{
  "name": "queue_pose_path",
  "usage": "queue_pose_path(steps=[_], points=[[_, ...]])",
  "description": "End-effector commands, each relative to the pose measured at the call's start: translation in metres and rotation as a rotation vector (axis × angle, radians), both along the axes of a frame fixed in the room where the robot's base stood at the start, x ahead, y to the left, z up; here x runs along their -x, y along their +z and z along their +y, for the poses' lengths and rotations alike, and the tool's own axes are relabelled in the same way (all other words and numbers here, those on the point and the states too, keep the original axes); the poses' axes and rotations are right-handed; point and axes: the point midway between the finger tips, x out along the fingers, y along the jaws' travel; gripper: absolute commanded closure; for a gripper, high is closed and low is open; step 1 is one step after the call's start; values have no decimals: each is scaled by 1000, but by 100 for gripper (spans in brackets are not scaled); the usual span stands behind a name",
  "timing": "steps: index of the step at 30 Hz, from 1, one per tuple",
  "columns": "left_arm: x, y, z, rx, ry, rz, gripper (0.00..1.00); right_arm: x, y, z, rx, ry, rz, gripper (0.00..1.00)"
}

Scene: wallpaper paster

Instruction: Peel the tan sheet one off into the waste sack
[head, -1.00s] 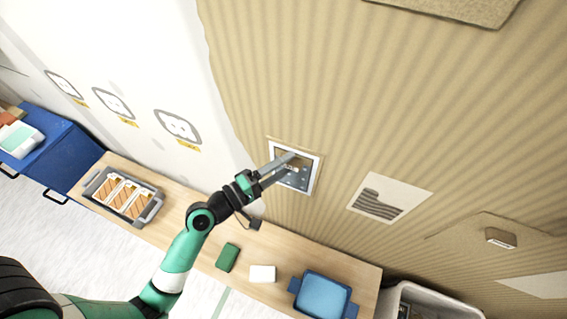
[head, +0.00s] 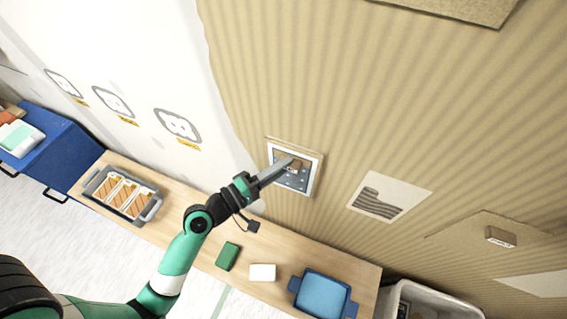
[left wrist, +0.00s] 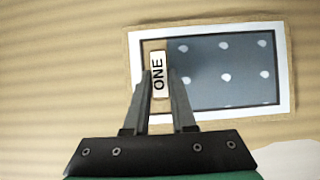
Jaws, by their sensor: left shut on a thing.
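Sheet one is a small wall panel with a tan edge, a white border (head: 312,176) and a dark dotted middle; it also shows in the left wrist view (left wrist: 215,112). A pale tab lettered ONE (left wrist: 158,74) stands near its left side, over a tan strip. My left gripper (head: 288,163) reaches up to the panel and is shut on this tab, with one finger on each side of it in the left wrist view (left wrist: 159,78). The panel looks flat on the wall. A white open bin (head: 440,300) is at the lower right; I cannot tell whether it is the waste sack. My right gripper is out of view.
The wooden bench (head: 190,232) below holds a grey tray (head: 154,207), a green block (head: 228,256), a white block (head: 262,272) and a blue tray (head: 322,297). Ribbed tan wall covering (head: 400,110) surrounds the panel. Another picture (head: 388,198) is to its right.

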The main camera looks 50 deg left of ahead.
Motion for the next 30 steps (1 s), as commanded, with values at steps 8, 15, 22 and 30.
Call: queue_pose_path(steps=[8, 15, 22, 30], points=[[9, 0, -5, 1, -1, 0, 100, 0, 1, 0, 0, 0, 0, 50], [16, 0, -9, 1, -1, 0, 100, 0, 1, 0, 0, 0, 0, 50], [23, 0, -13, 2, -1, 0, 100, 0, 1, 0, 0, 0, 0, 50], [31, 0, -18, 1, -1, -1, 100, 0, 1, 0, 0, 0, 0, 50]])
